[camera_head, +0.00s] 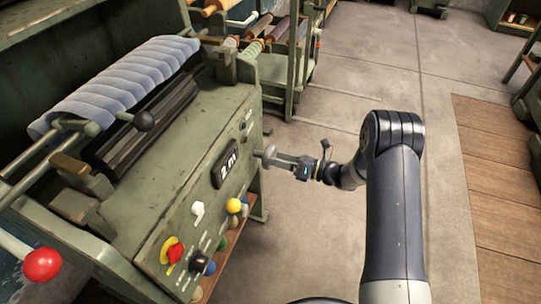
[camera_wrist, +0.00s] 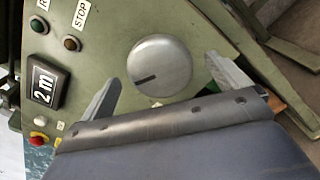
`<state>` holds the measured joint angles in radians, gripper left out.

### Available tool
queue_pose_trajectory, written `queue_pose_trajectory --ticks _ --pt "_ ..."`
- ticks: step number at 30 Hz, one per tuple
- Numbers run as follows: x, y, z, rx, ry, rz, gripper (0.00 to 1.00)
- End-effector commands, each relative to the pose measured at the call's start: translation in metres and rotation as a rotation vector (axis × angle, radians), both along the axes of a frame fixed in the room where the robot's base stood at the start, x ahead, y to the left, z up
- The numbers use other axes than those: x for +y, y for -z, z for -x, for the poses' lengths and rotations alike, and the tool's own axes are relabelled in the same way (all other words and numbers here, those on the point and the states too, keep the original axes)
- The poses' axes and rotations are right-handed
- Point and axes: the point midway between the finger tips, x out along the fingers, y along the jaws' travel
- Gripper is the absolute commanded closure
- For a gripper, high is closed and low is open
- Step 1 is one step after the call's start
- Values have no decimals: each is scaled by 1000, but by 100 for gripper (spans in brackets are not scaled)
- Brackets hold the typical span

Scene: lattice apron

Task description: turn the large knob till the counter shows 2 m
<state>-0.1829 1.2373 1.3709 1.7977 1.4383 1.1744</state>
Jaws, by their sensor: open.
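The large knob (camera_wrist: 160,62) is a round grey disc with a dark pointer line aimed left and slightly down in the wrist view. My gripper (camera_wrist: 163,72) is open, with one finger to each side of the knob and a visible gap on both sides. In the head view the counter (camera_head: 225,164) is a dark window on the green machine's sloping panel, and my gripper (camera_head: 277,157) is at the panel's right end, partly covering the knob.
The green machine (camera_head: 168,160) carries a quilted blue roll (camera_head: 120,80). Its panel has a red stop knob (camera_head: 173,251), a yellow button (camera_head: 233,205) and several other controls. A red ball-ended lever (camera_head: 42,264) sticks out at lower left. The floor right of the machine is clear.

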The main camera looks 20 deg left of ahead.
Motion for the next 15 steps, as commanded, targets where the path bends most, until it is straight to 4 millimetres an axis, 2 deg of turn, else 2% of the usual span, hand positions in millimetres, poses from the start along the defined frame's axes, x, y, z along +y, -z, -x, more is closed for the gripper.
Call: queue_pose_trajectory --ticks 3,7,11,15 --pt "-26 -1 1 1 4 0 4" --pt "-48 -1 3 1 3 0 4" --pt "-62 0 5 1 1 1 4" --pt "-66 0 6 1 -1 -1 4"
